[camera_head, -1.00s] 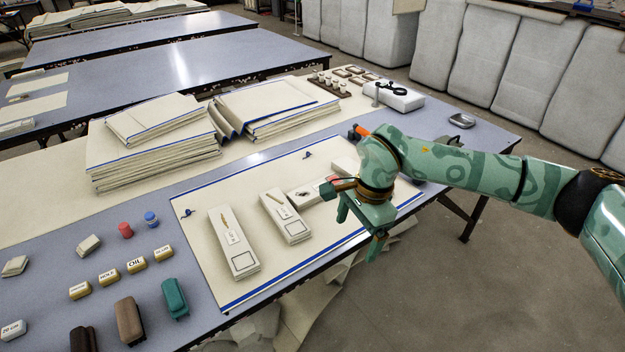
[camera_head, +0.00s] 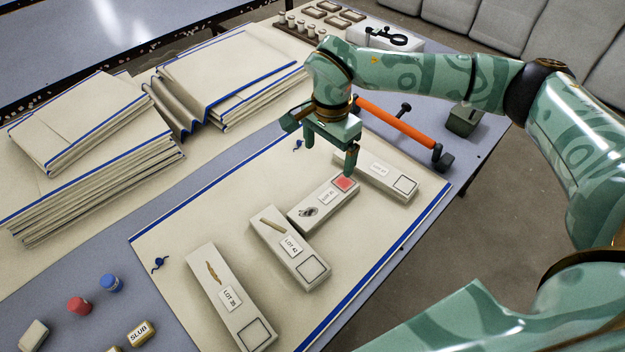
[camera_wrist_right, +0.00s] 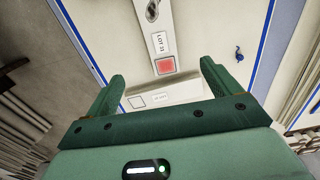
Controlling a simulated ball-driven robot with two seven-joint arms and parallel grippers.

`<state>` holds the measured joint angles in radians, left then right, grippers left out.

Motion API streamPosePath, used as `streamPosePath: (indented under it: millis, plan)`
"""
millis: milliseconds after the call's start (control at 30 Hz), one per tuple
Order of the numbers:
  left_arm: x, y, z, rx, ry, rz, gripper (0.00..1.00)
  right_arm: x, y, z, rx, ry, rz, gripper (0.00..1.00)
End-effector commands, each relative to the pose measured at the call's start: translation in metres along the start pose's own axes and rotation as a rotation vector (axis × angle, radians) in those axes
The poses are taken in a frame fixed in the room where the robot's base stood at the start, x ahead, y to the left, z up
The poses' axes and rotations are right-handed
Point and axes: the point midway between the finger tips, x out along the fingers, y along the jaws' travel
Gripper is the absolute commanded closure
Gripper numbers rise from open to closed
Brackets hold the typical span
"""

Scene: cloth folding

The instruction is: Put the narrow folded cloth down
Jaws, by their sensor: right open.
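Several narrow folded cloths lie flat on a cream sheet with blue edges (camera_head: 170,225). One narrow folded cloth (camera_head: 312,209) has a label and a red square at its far right end. It shows in the right wrist view (camera_wrist_right: 155,40), labelled LOT 33. My right gripper (camera_head: 322,148) is open and empty, over the far side of this cloth. In the wrist view the red square appears between the fingers (camera_wrist_right: 162,70). Three others carry outlined squares: LOT 36 (camera_head: 215,280), LOT 42 (camera_head: 275,235) and one behind (camera_head: 385,170). My left gripper is out of view.
Stacks of folded cloth (camera_head: 95,180) stand at the left and back (camera_head: 240,70). An orange-handled tool (camera_head: 400,122) lies right of the gripper. Red (camera_head: 79,306) and blue (camera_head: 111,283) small items sit at front left.

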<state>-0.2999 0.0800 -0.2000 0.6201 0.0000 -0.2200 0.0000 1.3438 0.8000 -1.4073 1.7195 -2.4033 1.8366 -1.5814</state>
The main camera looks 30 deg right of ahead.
Motion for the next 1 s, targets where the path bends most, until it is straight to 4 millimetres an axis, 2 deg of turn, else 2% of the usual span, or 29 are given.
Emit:
streamPosePath:
  millis: [133, 300, 433, 533, 767, 1000]
  plan:
    - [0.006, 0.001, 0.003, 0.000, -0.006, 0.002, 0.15, 0.020, 0.000, 0.000, 0.000, -0.001, 0.004, 0.11]
    - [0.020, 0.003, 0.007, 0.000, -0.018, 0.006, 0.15, 0.065, 0.001, 0.000, 0.001, -0.003, 0.007, 0.11]
    - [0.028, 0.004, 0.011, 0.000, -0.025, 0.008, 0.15, 0.093, 0.001, 0.000, 0.001, -0.003, 0.005, 0.11]
    - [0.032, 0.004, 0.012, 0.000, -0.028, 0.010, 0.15, 0.106, 0.000, 0.000, 0.001, -0.002, 0.003, 0.11]
    - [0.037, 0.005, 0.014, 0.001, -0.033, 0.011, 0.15, 0.120, 0.001, 0.000, 0.001, -0.002, 0.002, 0.11]
    - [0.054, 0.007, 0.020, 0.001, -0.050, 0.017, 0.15, 0.161, 0.002, -0.001, 0.001, -0.002, 0.004, 0.11]
